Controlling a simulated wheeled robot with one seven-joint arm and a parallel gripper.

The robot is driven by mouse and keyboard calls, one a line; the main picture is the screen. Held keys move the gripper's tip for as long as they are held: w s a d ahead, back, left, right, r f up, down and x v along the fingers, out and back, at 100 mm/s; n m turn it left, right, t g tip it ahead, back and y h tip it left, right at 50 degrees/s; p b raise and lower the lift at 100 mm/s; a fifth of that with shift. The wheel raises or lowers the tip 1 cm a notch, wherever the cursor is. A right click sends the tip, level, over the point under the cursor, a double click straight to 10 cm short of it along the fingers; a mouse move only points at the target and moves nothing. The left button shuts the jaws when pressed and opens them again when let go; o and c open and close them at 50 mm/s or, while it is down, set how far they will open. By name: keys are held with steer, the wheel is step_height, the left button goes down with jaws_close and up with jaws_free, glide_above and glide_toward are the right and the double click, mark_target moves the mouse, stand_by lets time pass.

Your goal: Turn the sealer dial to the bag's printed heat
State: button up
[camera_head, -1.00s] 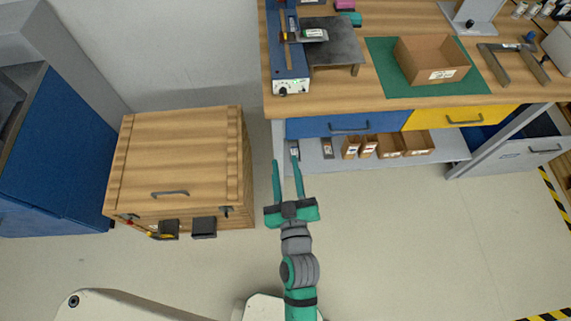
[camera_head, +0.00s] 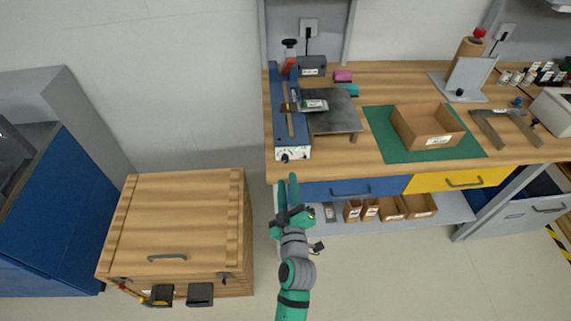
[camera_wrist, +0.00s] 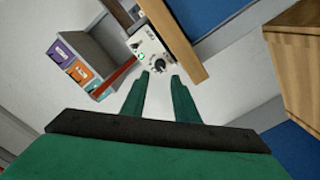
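The sealer (camera_head: 282,110) is a long blue unit at the bench's left end, with a white front panel. Its black dial (camera_head: 285,157) sits low on that panel near the bench's front edge. The dial (camera_wrist: 158,67) also shows in the wrist view, beyond the fingertips, near a green light. A bag with a white label (camera_head: 314,105) lies across the sealer and the grey plate; its print is too small to read. My gripper (camera_head: 288,178) is in front of the bench edge, below the dial. In the wrist view its green fingers (camera_wrist: 160,77) are apart, with nothing between them.
A grey plate (camera_head: 335,122) stands right of the sealer. A cardboard box (camera_head: 402,132) sits on a green mat (camera_head: 380,130). Below are a blue drawer (camera_head: 330,190) and a shelf with small boxes. A wooden crate (camera_head: 180,215) stands left on the floor.

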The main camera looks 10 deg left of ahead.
mark_target(285, 161)
steer(key=x, duration=0.8)
steer(key=shift+w+a, duration=0.1)
steer(key=shift+w, duration=0.05)
jaws_close()
